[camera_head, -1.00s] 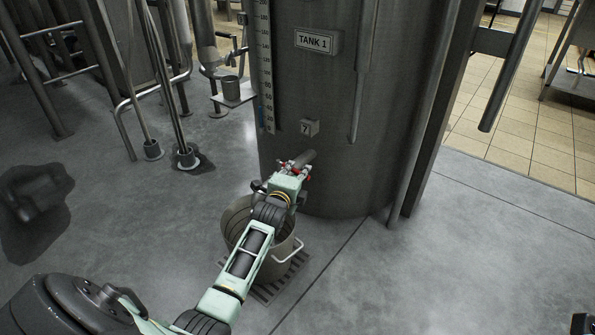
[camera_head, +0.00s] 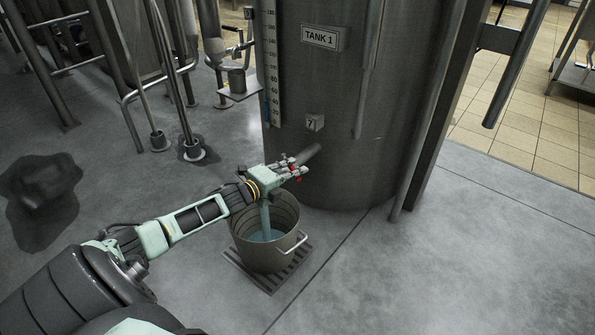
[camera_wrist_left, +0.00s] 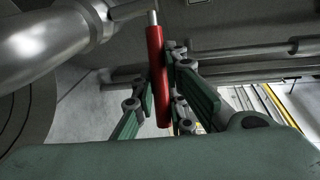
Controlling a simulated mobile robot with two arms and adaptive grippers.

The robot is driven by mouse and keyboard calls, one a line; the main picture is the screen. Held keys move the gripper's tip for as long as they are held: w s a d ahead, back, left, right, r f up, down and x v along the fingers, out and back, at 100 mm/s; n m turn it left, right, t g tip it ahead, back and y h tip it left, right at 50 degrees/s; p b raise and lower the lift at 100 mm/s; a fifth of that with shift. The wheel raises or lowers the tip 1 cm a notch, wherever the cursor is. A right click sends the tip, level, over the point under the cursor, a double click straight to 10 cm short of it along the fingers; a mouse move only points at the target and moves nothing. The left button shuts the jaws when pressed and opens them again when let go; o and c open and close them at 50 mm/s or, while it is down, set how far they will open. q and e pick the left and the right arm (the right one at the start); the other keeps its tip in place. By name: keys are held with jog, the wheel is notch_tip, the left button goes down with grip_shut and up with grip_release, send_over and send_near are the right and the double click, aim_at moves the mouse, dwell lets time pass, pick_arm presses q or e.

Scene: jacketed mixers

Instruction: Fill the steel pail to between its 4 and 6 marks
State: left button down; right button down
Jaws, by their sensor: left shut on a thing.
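The steel pail (camera_head: 262,259) stands upright on a floor grate at the foot of Tank 1 (camera_head: 345,160). A pale stream (camera_head: 265,217) falls into it, and bluish liquid (camera_head: 268,236) shows inside. Lines show on the inner wall, but their numbers are too small to read. My left gripper (camera_head: 291,170) is above the pail, at the outlet pipe (camera_head: 318,152). It is shut on the red valve handle (camera_wrist_left: 157,78), which lies between its fingers in the left wrist view. The outlet metalwork (camera_wrist_left: 55,38) is beside it. My right gripper is out of view.
The grate (camera_head: 268,284) lies under the pail. Tank 1 has a scale strip (camera_head: 273,70) on its left. A small pail (camera_head: 237,80) sits on a bracket behind. Wet patches (camera_head: 38,195) mark the left floor. Open floor lies right.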

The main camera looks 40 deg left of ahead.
pick_arm(q)
jog(key=shift+d, duration=0.1)
jog(key=c, duration=1.7)
grip_release()
jog(key=shift+c, duration=0.2)
jog(key=shift+s, duration=0.1)
jog(key=s+a+r, duration=0.1)
jog(key=s+r, duration=0.1)
jog(key=s, duration=0.9)
jog(key=shift+s, duration=0.3)
jog(key=shift+a, duration=0.1)
